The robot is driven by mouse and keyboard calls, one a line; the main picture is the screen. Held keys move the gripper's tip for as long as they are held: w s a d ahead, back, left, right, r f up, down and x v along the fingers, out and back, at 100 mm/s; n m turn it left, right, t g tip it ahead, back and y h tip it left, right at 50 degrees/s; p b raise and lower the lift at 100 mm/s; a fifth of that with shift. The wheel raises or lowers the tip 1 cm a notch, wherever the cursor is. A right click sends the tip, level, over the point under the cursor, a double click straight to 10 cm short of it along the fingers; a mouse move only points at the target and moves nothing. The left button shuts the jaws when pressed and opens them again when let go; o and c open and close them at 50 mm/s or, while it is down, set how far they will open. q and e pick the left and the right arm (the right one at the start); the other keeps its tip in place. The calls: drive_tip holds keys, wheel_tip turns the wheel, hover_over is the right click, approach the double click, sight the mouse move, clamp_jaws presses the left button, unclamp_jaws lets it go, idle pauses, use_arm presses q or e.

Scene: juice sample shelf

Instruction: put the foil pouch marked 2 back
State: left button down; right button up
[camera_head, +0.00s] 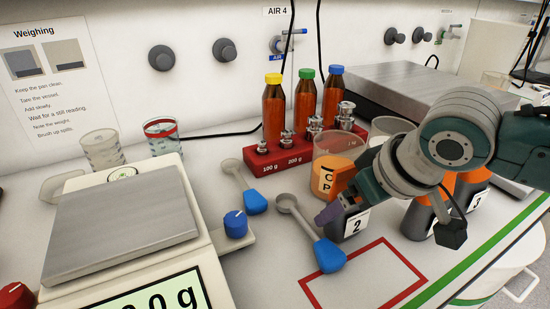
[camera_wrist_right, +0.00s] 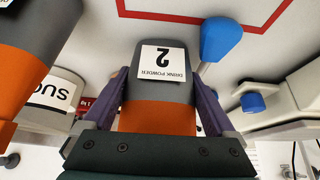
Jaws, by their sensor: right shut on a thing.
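The pouch marked 2 (camera_head: 348,225) is dark grey with an orange upper part and a white label. It stands roughly upright in my right gripper (camera_head: 338,205), just behind the red outlined rectangle (camera_head: 309,283) on the bench. In the right wrist view the pouch (camera_wrist_right: 160,95) sits between the two purple fingers, its label reading "DRINK POWDER 2". I cannot tell whether its base touches the bench. Two similar grey and orange pouches, one marked 3 (camera_head: 477,200), stand to the right, partly hidden by my arm. My left gripper is not in view.
A beaker of orange liquid (camera_head: 328,160) stands close behind the held pouch. Blue-handled scoops (camera_head: 328,255) lie to its left, beside the balance (camera_head: 120,230). A red rack (camera_head: 290,155) with weights and capped bottles is behind.

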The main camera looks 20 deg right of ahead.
drive_tip(key=shift+f, duration=0.15)
drive_tip(key=o, duration=1.3)
